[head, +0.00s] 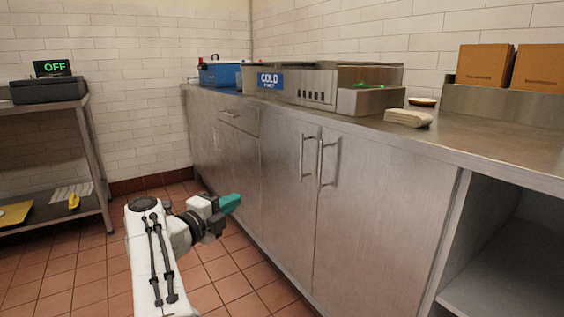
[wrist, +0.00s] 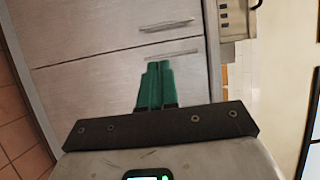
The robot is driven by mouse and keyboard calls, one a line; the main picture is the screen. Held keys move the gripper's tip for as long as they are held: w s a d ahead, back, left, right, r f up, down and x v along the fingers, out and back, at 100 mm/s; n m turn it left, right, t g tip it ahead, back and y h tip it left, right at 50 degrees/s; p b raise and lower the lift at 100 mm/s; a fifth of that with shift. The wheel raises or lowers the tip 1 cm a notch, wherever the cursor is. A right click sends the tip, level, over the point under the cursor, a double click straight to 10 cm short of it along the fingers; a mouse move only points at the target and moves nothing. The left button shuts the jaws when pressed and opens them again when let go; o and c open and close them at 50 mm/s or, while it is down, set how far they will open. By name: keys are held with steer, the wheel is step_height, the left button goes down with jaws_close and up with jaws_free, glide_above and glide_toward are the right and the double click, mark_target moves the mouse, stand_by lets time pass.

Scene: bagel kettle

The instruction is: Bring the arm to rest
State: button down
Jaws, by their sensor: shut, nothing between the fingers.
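My gripper (head: 231,202) is in the lower left of the head view, with teal fingers pointing right toward the steel cabinet front. In the wrist view my gripper (wrist: 159,66) shows its two teal fingers side by side, shut and empty. My white arm is bent above the tiled floor, left of the cabinet (head: 285,190). A gap between the fingertips and the cabinet doors cannot be judged exactly, but no contact shows.
The steel counter holds a blue box (head: 222,74), a unit with a COLD sign (head: 270,80), a pale folded cloth (head: 408,118) and brown boxes (head: 485,65). A rack (head: 98,165) stands at left. Tiled floor (head: 85,270) between is clear.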

steer(key=w+d+f+n+t+y, duration=0.2)
steer(key=d+f+n+t+y, duration=0.1)
steer(key=d+f+n+y, duration=0.35)
steer(key=w+d+f+n+t+y, duration=0.25)
steer(key=d+f+n+y, duration=0.2)
steer(key=d+n, duration=0.4)
steer(key=s+d+f+n+g+y, duration=0.3)
steer(key=s+d+f+n+g, duration=0.35)
steer(key=s+d+f, duration=0.6)
steer(key=s+d+f+n+g+h, duration=0.1)
steer(key=s+d+f+g, duration=0.25)
steer(key=s, duration=0.55)
steer(key=s+d+f+n+g+h, duration=0.15)
steer(key=s+f, duration=0.35)
steer(key=s, duration=0.5)
steer(key=s+d+f+n+g, duration=0.1)
steer(key=s+d+f+g, duration=0.3)
steer(key=s, duration=0.5)
steer(key=s+d+r+m+g+h, duration=0.1)
steer(key=s+d+g+h, duration=0.2)
steer(key=s, duration=1.5)
step_height(320, 180, up, 37)
steer(key=g+p, duration=0.1)
steer(key=p, duration=3.5)
steer(key=shift+a+y+p, duration=0.2)
steer(key=shift+y+p, duration=0.2)
steer(key=shift+y, duration=0.05)
